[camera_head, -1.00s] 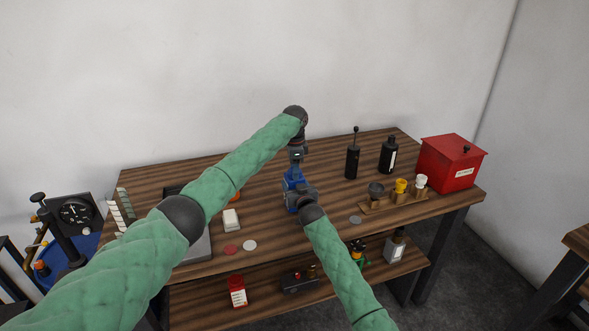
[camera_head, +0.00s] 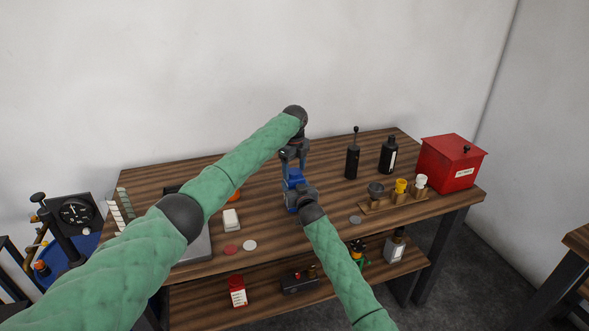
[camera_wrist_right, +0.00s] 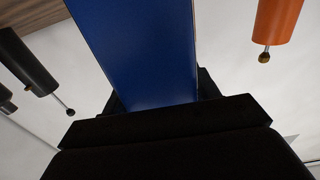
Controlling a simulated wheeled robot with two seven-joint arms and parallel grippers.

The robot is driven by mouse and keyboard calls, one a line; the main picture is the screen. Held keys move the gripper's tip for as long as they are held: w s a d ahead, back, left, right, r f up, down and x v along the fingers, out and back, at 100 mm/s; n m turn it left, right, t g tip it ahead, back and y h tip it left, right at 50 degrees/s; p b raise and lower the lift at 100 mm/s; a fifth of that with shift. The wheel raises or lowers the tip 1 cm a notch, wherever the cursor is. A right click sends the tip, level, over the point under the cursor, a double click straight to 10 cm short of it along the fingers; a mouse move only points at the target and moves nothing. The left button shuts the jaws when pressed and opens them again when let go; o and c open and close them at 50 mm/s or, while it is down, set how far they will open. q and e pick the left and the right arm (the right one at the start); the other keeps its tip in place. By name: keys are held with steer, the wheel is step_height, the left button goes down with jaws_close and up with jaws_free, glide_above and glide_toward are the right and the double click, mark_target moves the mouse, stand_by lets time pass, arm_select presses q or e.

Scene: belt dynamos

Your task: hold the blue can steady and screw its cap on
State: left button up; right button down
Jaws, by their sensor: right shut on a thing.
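The blue can (camera_head: 292,184) stands upright on the wooden table near the middle. My right gripper (camera_head: 293,200) is shut on its lower part from the front; the can's blue side (camera_wrist_right: 145,55) fills the middle of the right wrist view between the jaws. My left gripper (camera_head: 294,166) points down over the can's top, its two fingers spread with a gap between them. I cannot make out the cap as a separate part at this size, nor whether the fingers touch the can.
A black pump can (camera_head: 352,160), a black bottle (camera_head: 388,155), a small rack with cups (camera_head: 395,200) and a red box (camera_head: 451,163) stand to the right. Red (camera_head: 230,250), white (camera_head: 250,245) and grey discs (camera_head: 355,219) lie near the front edge. The lower shelf holds several items.

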arm_select(q)
steer(key=shift+r, duration=2.25)
steer(key=shift+s+f, duration=0.1)
steer(key=shift+c, duration=0.2)
